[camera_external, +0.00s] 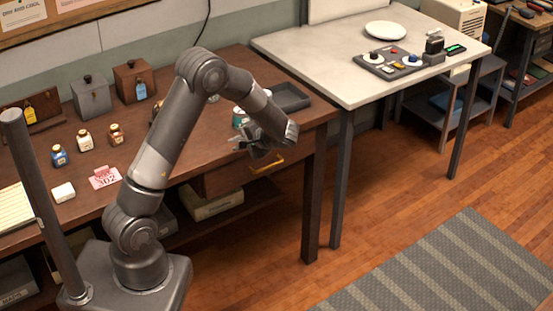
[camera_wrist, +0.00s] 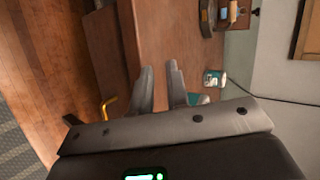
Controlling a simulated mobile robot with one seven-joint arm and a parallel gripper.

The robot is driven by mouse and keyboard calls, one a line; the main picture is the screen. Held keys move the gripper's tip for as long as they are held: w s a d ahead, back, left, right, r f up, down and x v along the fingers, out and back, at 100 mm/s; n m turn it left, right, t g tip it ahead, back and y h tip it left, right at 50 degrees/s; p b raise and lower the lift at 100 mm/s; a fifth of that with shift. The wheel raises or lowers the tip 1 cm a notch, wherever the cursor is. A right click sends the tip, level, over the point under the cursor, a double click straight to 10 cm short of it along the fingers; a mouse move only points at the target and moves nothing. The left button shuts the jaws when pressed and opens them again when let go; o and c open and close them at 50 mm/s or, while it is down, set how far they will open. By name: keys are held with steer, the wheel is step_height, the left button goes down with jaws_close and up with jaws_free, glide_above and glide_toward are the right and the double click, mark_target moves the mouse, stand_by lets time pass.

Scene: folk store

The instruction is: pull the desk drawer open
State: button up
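The brown wooden desk (camera_external: 290,125) has a drawer (camera_external: 228,180) under its top, near the right end. In the wrist view the handle (camera_wrist: 108,108) is left of the fingers, partly hidden by the gripper body. My gripper (camera_wrist: 160,68) is open, with an empty gap between its two fingers. The fingers appear over the desk top (camera_wrist: 185,40) and apart from the handle.
A teal-and-white can (camera_wrist: 214,78) and a dark tray (camera_external: 290,97) sit on the desk near my gripper. Small bottles (camera_external: 86,140) and boxes stand further left. A pale-topped table (camera_external: 330,65) stands close on the right. The floor (camera_external: 240,255) before the drawer is clear.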

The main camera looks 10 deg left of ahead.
mark_target(262, 169)
steer(key=d+f+m+t, duration=0.4)
steer(key=d+f+t, duration=0.2)
steer(key=d+f, duration=0.75)
steer(key=x, duration=1.1)
steer(key=shift+w+a+f, duration=0.1)
steer(key=shift+w+f, duration=0.1)
steer(key=shift+w, duration=0.15)
jaws_close()
steer(key=s+d, duration=2)
steer(key=shift+s+d, duration=0.15)
steer(key=shift+s, duration=0.05)
